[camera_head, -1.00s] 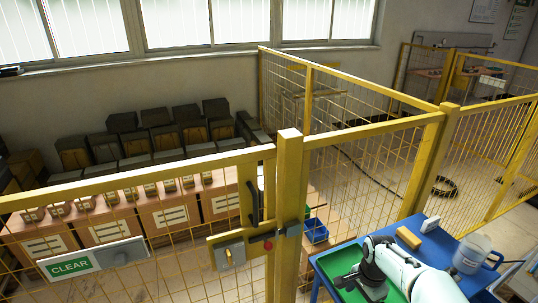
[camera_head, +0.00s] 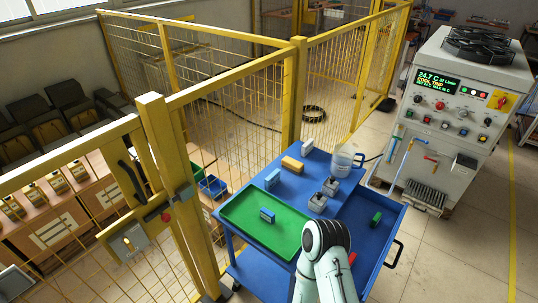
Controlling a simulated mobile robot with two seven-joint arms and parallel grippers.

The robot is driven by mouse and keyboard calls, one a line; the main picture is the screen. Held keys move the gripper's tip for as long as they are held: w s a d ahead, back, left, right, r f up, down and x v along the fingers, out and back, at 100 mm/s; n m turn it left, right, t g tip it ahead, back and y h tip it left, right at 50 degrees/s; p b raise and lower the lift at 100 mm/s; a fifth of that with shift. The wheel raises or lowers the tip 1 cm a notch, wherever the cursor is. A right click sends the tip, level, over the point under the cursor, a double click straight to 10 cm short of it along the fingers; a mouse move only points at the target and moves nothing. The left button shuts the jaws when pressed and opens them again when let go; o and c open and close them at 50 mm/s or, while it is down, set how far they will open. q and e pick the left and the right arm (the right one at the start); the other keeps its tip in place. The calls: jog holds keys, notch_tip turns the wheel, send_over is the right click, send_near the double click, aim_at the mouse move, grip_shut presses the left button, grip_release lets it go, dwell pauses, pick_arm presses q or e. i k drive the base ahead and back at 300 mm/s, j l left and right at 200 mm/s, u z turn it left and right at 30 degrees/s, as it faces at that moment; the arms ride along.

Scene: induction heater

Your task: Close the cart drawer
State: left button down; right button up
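The blue cart (camera_head: 262,265) stands in the middle of the head view, beside the yellow fence. Its blue drawer (camera_head: 392,222) is pulled out on the right side, with a black handle (camera_head: 395,254) on its outer face. A green item (camera_head: 376,218) lies in the drawer, and a red item (camera_head: 352,258) shows near my arm. One of my white and black arms reaches up from the bottom edge over the front of the cart and hides part of it. Neither gripper's fingers show.
The cart top holds a green tray (camera_head: 236,222), a yellow block (camera_head: 292,165), grey fixtures and a clear jug (camera_head: 343,160). A white heater cabinet (camera_head: 430,150) stands behind right. The yellow fence (camera_head: 160,150) borders the left. Floor right of the drawer is clear.

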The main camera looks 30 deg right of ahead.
aim_at(372, 245)
jog(key=z, duration=0.85)
jog(key=l+z, duration=0.3)
jog(key=z, duration=0.15)
jog(key=l+z, duration=0.3)
jog(key=z, duration=0.15)
jog(key=l, duration=0.3)
jog(key=i+l, duration=0.15)
jog(key=i+j+u, duration=0.25)
jog(key=j+u, duration=0.15)
jog(key=u, duration=0.15)
